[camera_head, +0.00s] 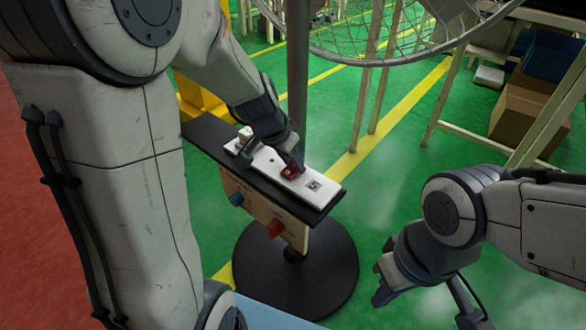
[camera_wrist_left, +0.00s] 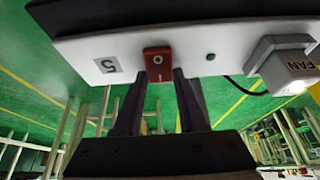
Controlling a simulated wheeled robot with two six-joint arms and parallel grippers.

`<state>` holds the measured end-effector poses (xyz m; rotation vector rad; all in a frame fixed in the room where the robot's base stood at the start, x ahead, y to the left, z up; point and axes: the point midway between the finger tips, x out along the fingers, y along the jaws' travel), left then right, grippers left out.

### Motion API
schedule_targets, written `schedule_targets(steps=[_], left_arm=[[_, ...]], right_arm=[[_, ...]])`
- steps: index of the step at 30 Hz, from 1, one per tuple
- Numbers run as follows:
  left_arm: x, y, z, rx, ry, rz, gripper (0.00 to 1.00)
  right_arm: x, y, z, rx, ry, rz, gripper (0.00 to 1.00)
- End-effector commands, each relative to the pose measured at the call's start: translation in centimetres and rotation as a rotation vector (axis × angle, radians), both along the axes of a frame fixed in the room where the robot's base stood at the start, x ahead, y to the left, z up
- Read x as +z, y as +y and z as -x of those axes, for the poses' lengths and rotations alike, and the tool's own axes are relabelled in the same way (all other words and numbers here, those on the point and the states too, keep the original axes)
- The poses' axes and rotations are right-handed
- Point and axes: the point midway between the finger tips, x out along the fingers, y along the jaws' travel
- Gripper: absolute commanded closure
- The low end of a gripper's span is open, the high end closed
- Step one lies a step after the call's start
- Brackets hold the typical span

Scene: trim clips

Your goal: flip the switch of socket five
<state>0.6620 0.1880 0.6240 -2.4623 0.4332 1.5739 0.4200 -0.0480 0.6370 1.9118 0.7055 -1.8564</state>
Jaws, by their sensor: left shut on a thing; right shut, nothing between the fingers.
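A white socket strip (camera_head: 265,160) lies on a dark shelf. In the left wrist view, a printed 5 label (camera_wrist_left: 109,65) sits beside the red rocker switch (camera_wrist_left: 158,65), marked O and I. The red switch also shows in the head view (camera_head: 289,173). My left gripper (camera_head: 296,160) is at the switch. Its dark fingers (camera_wrist_left: 160,85) stand on either side of the switch and are shut on it. A plug marked FAN (camera_wrist_left: 283,65) sits in the strip beside a small green light (camera_wrist_left: 210,57). My right gripper (camera_head: 383,295) is shut and empty, at lower right.
A panel with a blue knob (camera_head: 236,199) and a red knob (camera_head: 274,228) hangs below the shelf. The stand has a round black base (camera_head: 300,275). A wire fan cage (camera_head: 400,35) is above. Wooden racks and a cardboard box (camera_head: 520,112) stand at right. Green floor between is clear.

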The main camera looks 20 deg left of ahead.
Motion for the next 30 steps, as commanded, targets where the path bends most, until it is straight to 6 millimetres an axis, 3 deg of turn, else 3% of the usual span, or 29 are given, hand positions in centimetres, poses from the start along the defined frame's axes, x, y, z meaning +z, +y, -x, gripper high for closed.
schedule_targets(steps=[8,9,11,22,30], left_arm=[[0.1,0.0,-0.1,0.001,-0.004,0.0,1.0],[0.1,0.0,-0.1,0.001,-0.004,0.0,0.52],[0.1,0.0,-0.1,0.001,-0.003,-0.001,0.3],[0.5,0.1,0.1,0.001,-0.001,0.0,0.3],[4.9,0.7,1.7,0.003,-0.007,-0.001,0.3]], right_arm=[[0.0,0.0,0.0,0.0,0.0,0.0,1.0],[0.0,0.0,0.0,0.0,0.0,0.0,1.0],[0.0,0.0,0.0,0.0,0.0,0.0,1.0],[0.3,0.0,0.0,0.0,0.0,0.0,1.0],[2.7,0.0,0.0,0.0,0.0,0.0,1.0]])
